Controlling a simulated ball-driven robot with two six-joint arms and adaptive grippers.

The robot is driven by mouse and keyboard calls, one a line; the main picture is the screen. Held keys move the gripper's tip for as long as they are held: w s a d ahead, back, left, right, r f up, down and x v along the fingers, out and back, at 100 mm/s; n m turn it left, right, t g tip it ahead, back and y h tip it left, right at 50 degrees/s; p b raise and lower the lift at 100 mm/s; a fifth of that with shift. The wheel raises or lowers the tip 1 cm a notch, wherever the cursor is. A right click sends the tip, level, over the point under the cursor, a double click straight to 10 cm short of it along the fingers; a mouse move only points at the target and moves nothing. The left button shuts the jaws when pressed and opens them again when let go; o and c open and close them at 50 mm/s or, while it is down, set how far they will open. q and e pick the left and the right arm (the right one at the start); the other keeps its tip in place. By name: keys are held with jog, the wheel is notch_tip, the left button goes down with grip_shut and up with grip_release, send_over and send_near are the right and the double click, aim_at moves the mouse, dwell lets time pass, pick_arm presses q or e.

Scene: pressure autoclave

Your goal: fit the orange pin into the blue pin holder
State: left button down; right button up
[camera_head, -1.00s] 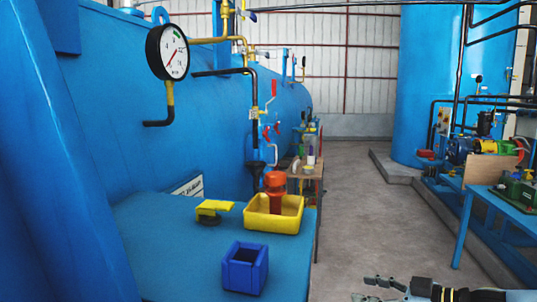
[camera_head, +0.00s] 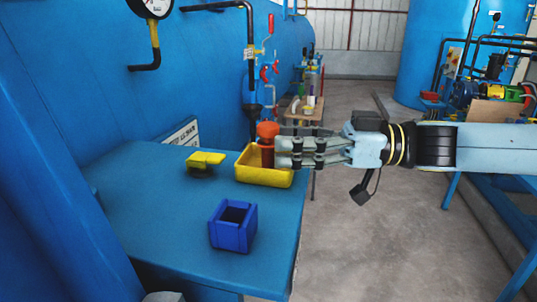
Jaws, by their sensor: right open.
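The orange pin (camera_head: 267,142) stands upright in the yellow tray (camera_head: 262,178), its wide head above the rim. The blue pin holder (camera_head: 232,226) is a square open-topped block near the front of the blue table, and its hole looks empty. My right gripper (camera_head: 285,146) reaches in from the right and is open. Its fingertips are at the pin's right side and overlap it in the picture; I cannot tell whether they touch it.
A yellow-handled object (camera_head: 205,160) lies on the blue table (camera_head: 150,200) left of the tray. A large blue vessel wall borders the table on the left. The table between tray and holder is clear. A pressure gauge (camera_head: 152,6) shows at the top left.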

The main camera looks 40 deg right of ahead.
aim_at(273, 141)
jog(key=b+x, duration=0.2)
jog(key=x, duration=0.1)
jog(key=shift+w+f, duration=0.15)
pick_arm(q)
notch_tip(273, 141, down, 3)
jog(key=shift+s+d+f, duration=0.1)
jog(key=shift+d+f, duration=0.05)
jog(key=shift+f, duration=0.05)
pick_arm(e)
jog(key=shift+w+a, duration=0.2)
jog(key=shift+a, duration=0.1)
grip_shut()
